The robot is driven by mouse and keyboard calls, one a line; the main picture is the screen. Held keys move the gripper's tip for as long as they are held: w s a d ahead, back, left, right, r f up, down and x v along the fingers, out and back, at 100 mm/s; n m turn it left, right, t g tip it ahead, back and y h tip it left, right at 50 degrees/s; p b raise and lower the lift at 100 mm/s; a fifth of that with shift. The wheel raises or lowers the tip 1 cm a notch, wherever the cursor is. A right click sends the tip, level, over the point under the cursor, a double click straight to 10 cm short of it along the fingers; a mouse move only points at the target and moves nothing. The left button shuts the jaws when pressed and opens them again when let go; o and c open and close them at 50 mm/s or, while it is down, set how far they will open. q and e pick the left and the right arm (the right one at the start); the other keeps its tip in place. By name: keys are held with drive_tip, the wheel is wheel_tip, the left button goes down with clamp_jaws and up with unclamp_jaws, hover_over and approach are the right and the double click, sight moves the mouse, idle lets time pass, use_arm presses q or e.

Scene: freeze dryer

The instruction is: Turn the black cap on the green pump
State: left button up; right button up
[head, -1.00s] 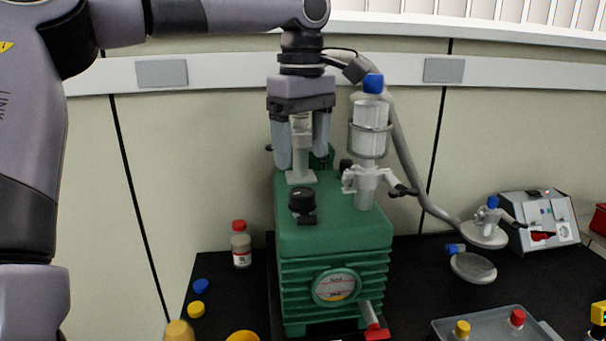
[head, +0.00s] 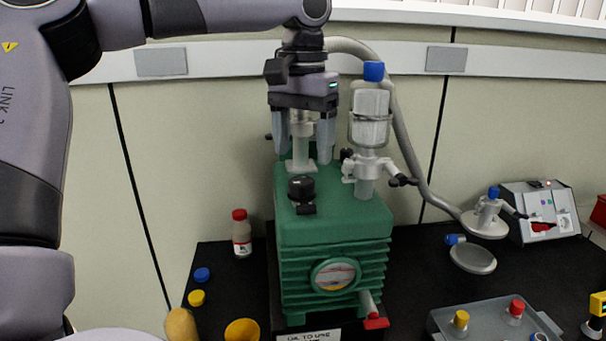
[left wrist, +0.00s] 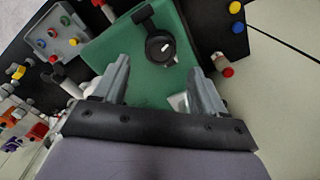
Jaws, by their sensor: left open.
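The green pump (head: 335,232) stands on the black bench. Its black cap (head: 301,187) is a round knob on the top face towards the front left. It shows in the left wrist view (left wrist: 160,47) with a pale mark on it. My left gripper (head: 304,155) points down over the rear of the pump top, behind the cap. Its fingers are spread, with a pale fitting of the pump between or behind them. In the left wrist view the open fingers (left wrist: 160,72) lie either side of the cap's line, and the cap appears beyond them. My right gripper is not seen.
A glass trap with a blue lid (head: 373,72) stands right of the gripper, close to it, with a grey hose (head: 408,150) behind. A red-capped bottle (head: 241,236) is left of the pump. A grey tray (head: 480,325) is at the front right.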

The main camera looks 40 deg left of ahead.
sight(303, 181)
use_arm(q)
wheel_tip(303, 181, down, 6)
drive_tip(key=shift+r, duration=0.1)
drive_tip(key=c, duration=1.1)
